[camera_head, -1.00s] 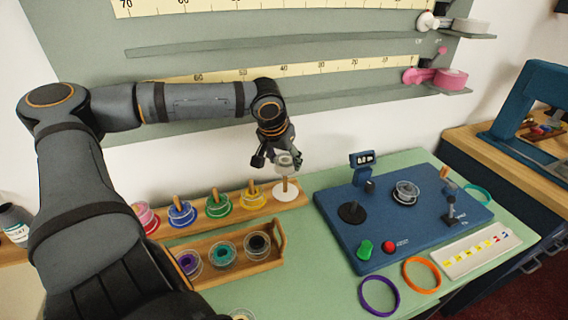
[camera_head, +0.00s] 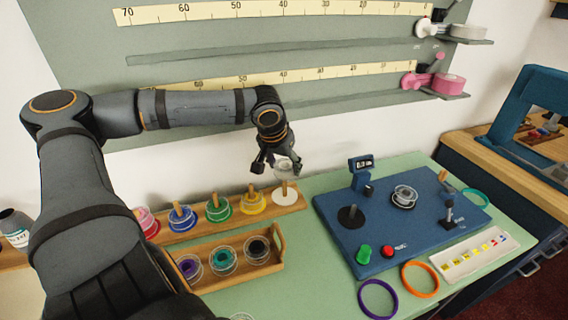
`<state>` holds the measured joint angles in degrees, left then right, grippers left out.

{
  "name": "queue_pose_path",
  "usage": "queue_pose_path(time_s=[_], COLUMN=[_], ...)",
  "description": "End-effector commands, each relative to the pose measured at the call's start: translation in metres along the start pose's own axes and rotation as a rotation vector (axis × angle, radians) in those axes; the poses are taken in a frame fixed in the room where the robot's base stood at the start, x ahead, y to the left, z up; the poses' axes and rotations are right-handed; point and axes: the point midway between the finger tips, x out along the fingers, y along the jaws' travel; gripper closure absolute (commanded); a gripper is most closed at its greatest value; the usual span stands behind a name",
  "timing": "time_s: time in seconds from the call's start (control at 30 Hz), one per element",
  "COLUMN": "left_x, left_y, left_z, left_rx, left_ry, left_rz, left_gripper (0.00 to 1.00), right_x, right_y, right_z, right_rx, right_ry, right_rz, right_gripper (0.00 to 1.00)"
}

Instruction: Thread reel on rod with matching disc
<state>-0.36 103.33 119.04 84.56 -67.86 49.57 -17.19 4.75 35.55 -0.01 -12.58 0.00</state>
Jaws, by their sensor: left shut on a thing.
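My left gripper (camera_head: 278,164) is shut on a clear reel with pale, whitish thread (camera_head: 287,168). It holds the reel over the rightmost rod (camera_head: 285,187) of the wooden rack, which stands on a white disc (camera_head: 285,197). The rod shows below the reel; I cannot tell whether its tip is inside the reel's hole. My right gripper is not in view.
A wooden tray (camera_head: 280,243) in front holds purple, teal and black reels. A blue machine base (camera_head: 333,213) stands to the right with another reel (camera_head: 404,196) on it. Purple (camera_head: 362,303) and orange (camera_head: 405,282) rings lie in front. Green counter is clear between.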

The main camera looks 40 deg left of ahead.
Motion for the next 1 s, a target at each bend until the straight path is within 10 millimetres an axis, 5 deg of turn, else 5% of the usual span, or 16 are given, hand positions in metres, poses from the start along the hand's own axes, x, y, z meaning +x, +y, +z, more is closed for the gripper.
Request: queue_pose_path(time_s=[1.0], left_x=[0.024], left_y=[0.000], left_z=[0.010], left_rx=[0.000], left_ry=[0.000], left_rz=[0.000], left_gripper=[0.70], right_x=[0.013], right_y=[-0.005], right_z=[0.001], right_rx=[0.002], right_ry=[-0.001], right_rz=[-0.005], right_gripper=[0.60])
